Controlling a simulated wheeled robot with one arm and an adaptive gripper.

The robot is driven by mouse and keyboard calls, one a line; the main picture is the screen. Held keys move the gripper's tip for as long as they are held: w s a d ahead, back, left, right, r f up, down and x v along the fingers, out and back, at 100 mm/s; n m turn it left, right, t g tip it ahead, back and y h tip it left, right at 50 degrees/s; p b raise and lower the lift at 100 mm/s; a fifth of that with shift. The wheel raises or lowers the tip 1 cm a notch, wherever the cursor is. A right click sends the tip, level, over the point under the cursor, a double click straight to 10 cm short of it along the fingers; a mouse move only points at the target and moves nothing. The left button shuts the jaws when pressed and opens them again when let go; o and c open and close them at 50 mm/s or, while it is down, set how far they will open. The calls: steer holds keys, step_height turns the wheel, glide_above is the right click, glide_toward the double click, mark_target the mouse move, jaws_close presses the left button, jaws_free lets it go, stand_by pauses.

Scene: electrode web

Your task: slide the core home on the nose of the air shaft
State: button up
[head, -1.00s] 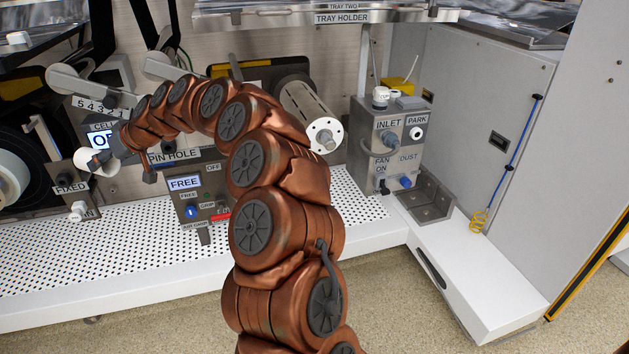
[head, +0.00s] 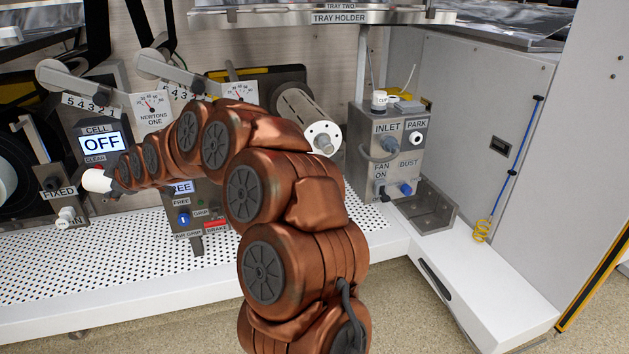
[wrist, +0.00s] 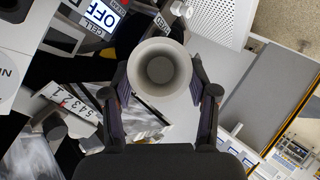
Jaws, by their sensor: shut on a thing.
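The core (wrist: 160,98) is a short white hollow tube, seen end-on in the wrist view with its open bore facing the camera. My gripper (wrist: 160,88) is shut on it, one dark finger on each side. In the head view, the core (head: 96,181) shows as a white cylinder at the far left, at the end of my copper-coloured arm. The air shaft (head: 302,110) is a pale slotted cylinder right of centre. Its round flanged face with a grey nose (head: 322,141) points toward the front right. The core is well left of the shaft and apart from it.
A CELL display reading OFF (head: 101,143) stands just above the core. A FIXED post (head: 60,194) is left of it. A FREE/BRAKE control box (head: 188,212) sits below my arm. The INLET box (head: 388,150) stands right of the shaft. The perforated deck (head: 120,245) is clear in front.

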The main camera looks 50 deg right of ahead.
steer(key=s+d+f+h+b, duration=0.15)
steer(key=s+d+h, duration=0.25)
steer(key=d, duration=0.5)
steer(key=s+d+f+t+h+b, duration=0.1)
steer(key=s+d+f+h, duration=0.2)
steer(key=d, duration=0.6)
steer(key=s+d+f+h+b, duration=0.2)
steer(key=s+d+h, duration=0.2)
steer(key=d, duration=0.5)
steer(key=s+d+f+m+g+h, duration=0.1)
steer(key=s+d+m+g+h, duration=0.3)
steer(key=s+d, duration=1.6)
steer(key=s+g+h, duration=0.2)
steer(key=s, duration=0.1)
steer(key=shift+d+m+g+h, duration=0.15)
steer(key=shift+m+g+h, duration=0.15)
steer(key=shift+m+h, duration=0.1)
steer(key=shift+s, duration=0.1)
